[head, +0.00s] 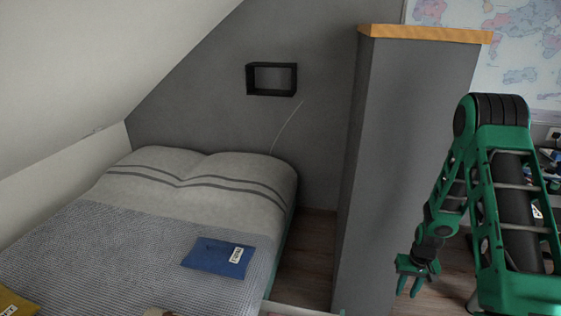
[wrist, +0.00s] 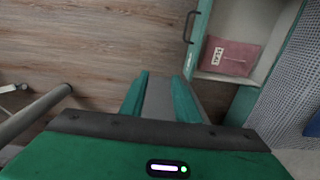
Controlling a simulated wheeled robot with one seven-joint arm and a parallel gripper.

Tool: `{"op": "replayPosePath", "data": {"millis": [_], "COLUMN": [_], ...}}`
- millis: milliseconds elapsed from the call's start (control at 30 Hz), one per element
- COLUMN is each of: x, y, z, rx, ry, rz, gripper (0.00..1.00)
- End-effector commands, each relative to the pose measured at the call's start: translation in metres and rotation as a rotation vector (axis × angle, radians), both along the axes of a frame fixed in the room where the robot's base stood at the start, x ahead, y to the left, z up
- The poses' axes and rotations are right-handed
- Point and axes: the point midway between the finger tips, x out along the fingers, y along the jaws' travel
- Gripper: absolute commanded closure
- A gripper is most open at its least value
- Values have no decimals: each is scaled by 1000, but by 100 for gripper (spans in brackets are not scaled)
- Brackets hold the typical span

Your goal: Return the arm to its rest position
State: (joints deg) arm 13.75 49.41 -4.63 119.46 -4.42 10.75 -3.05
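My arm (head: 508,200), green and black, stands raised at the right of the head view and bends down at its top joint. In the wrist view my gripper (wrist: 160,97) shows two green fingers that stand apart. A plain grey surface shows between them, and I see nothing held.
A grey partition (head: 385,150) with a wooden top stands between my arm and the bed (head: 150,225). A blue packet (head: 218,257) lies on the bed. In the wrist view, an open drawer (wrist: 213,77) holds a reddish packet (wrist: 230,57); a grey pole (wrist: 35,112) is left.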

Motion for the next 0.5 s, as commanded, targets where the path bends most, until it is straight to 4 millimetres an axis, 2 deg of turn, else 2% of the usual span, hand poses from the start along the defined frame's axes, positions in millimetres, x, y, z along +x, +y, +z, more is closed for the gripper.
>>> {"op": "replayPosePath", "data": {"millis": [33,100,267,500], "x": [0,-4,-20,-57], "y": [-4,-9,-17,-23], "z": [24,52,113,198], "rx": [-10,-22,-47,-71], "ry": [-5,-3,3,8], "rz": [-6,-16,-42,-93], "gripper": [71,71,71,71]}}
